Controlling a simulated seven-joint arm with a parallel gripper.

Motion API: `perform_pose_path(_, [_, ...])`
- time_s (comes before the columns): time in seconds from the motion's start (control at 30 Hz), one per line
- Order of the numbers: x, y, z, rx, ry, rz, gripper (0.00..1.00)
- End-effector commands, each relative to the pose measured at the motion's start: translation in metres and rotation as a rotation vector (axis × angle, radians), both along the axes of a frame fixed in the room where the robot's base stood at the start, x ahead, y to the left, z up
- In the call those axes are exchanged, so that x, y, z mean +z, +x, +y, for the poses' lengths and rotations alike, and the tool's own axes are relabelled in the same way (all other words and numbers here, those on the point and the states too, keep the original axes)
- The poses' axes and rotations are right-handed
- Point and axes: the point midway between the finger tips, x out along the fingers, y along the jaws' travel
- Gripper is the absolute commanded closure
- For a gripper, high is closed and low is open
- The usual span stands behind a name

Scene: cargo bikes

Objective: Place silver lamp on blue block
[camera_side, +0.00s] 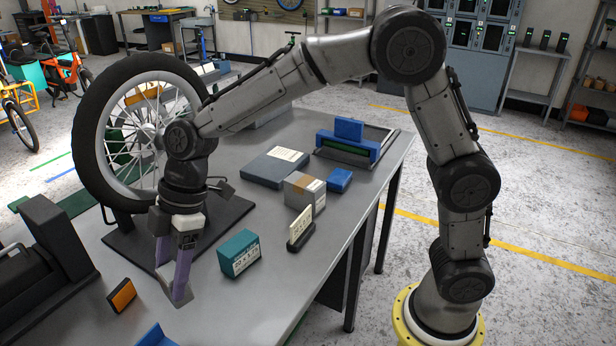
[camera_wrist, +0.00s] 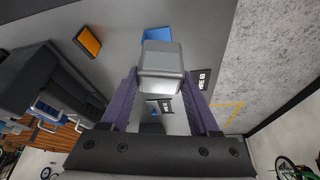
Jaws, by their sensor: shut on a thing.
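My gripper (camera_side: 176,284) points down over the near left part of the grey table, with purple fingers. It is shut on the silver lamp (camera_wrist: 162,68), a grey box-like piece between the fingertips in the wrist view. In the side view the fingers hide most of the lamp. A blue piece (camera_side: 155,337) lies at the bottom edge, partly cut off; it also shows in the wrist view (camera_wrist: 157,34), partly behind the lamp. A small blue box (camera_side: 340,180) and a blue block on a rack (camera_side: 348,129) are further back. I cannot tell which is the task's block.
An orange-faced block (camera_side: 122,295) lies left of my gripper, and a teal box (camera_side: 239,253) stands to the right. A small sign (camera_side: 301,232), a cardboard-and-grey box (camera_side: 304,191) and a flat dark box (camera_side: 274,167) are behind. A wheel (camera_side: 137,135) on a stand rises close behind my wrist.

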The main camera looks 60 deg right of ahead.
Motion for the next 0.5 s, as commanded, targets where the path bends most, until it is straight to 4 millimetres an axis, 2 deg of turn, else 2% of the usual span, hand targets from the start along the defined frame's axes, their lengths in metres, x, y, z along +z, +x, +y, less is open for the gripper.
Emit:
perform_pose_path(0.03, [0.002, 0.009, -0.026, -0.058, 0.001, -0.002, 0.96])
perform_pose_path(0.23, [0.008, 0.025, -0.124, -0.273, 0.000, -0.001, 0.96])
perform_pose_path(0.37, [0.012, 0.025, -0.186, -0.414, 0.000, -0.001, 0.96])
perform_pose_path(0.5, [0.016, 0.017, -0.250, -0.567, 0.000, -0.001, 0.96])
